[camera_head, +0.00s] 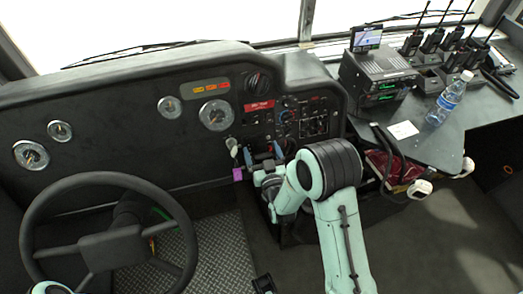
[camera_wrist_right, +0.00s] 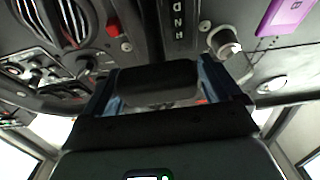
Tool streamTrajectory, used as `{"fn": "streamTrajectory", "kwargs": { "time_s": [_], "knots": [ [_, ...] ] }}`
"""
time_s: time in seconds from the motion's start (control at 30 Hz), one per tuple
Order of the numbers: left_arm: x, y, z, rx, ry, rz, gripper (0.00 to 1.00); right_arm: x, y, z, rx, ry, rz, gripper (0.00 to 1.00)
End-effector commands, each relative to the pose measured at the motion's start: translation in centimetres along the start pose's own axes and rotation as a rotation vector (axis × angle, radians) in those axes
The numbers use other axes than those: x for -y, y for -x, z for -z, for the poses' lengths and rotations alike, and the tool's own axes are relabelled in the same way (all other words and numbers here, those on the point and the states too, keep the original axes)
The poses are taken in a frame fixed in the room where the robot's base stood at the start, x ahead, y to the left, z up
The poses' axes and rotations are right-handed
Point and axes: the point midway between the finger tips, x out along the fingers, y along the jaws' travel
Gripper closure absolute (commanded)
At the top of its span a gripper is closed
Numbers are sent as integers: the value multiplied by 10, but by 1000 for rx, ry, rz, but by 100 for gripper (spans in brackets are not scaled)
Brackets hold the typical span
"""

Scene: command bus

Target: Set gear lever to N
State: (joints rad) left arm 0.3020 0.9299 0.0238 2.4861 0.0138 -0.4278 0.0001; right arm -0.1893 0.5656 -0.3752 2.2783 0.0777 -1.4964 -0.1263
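The gear lever's dark, blocky knob (camera_wrist_right: 158,86) shows in the right wrist view, between the two blue fingers of my right gripper (camera_wrist_right: 160,88). The fingers stand wide apart, one on each side of the knob; whether either touches it is unclear. A strip of gear letters (camera_wrist_right: 177,22), with N among them, lies on the panel beyond the knob. In the head view my right gripper (camera_head: 263,155) is at the lower dashboard, and the arm hides most of the lever area. Which gear the lever is in cannot be read.
The steering wheel (camera_head: 110,240) stands at left. A purple tag (camera_head: 238,174) and a grey knob (camera_wrist_right: 224,42) are close to the right gripper. A radio unit (camera_head: 377,78), a water bottle (camera_head: 449,98) and several handheld radios (camera_head: 434,40) stand on the right console.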

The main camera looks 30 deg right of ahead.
Motion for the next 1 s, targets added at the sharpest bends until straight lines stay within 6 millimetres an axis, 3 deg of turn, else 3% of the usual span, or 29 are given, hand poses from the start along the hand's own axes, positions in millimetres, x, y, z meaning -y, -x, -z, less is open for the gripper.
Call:
{"fn": "streamTrajectory", "kwargs": {
  "time_s": [0.03,0.2,0.33,0.53,0.8,0.83,0.9,1.0],
  "knots": [
    [0,0,0,0,0,0,60,0,0,0,0,0,0,26],
    [0,0,0,0,0,0,60,0,0,0,0,0,0,81],
    [-1,2,0,1,0,0,60,0,-2,5,-3,0,0,82],
    [-2,9,-5,13,1,2,60,0,-12,34,-9,-2,-2,82],
    [-1,8,-5,14,1,3,60,0,-13,34,-5,0,0,82],
    [-1,8,-5,14,1,3,60,0,-13,34,-5,0,0,24],
    [-1,8,-5,14,1,3,60,0,-13,34,-4,0,0,6],
    [-1,8,-5,14,1,3,60,0,-12,33,-3,0,0,6]
  ]
}}
